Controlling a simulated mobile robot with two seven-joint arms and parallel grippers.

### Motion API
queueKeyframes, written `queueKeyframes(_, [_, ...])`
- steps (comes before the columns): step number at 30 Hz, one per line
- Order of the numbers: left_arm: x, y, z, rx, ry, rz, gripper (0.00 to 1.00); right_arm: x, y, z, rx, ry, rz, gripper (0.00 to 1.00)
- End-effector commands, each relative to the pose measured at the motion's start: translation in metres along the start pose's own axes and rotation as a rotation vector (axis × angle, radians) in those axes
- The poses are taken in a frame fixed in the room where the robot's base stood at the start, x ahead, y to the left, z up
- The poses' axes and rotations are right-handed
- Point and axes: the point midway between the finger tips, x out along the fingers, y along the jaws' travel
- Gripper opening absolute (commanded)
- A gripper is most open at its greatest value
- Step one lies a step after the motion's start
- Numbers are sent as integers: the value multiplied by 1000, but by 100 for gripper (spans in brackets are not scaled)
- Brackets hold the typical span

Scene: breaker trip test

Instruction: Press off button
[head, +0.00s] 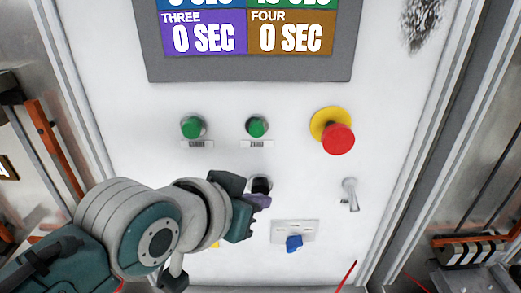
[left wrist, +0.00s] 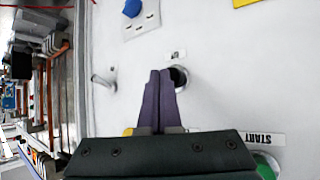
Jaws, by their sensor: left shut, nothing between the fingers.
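A black button (head: 261,185) in a pale metal ring sits on the white panel (head: 130,90). It also shows in the left wrist view (left wrist: 178,76), with a small label beside it that I cannot read. My left gripper (head: 262,201) is shut and empty. Its purple fingertips (left wrist: 158,74) are right at the button, overlapping the edge of its ring in the picture. I cannot tell whether they touch it. The gripper hides part of the button's surroundings in the head view. My right gripper is not in view.
Two green buttons (head: 192,127) (head: 257,126) and a red emergency knob (head: 338,139) on a yellow disc are above. A metal lever (head: 350,194) is to the right, a blue switch (head: 294,243) below. A screen (head: 250,69) is at the top. A START label (left wrist: 262,138) shows in the wrist view.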

Motion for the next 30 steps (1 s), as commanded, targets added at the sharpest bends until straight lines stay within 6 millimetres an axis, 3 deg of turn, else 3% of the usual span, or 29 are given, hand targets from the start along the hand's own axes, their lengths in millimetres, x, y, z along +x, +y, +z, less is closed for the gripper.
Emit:
queueKeyframes(3, [-6,4,2,-1,-2,1,0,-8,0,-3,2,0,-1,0])
queueKeyframes(14, [-7,5,4,0,-1,1,0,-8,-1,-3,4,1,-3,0])
queueKeyframes(30, [-40,28,27,0,-3,1,0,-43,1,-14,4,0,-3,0])
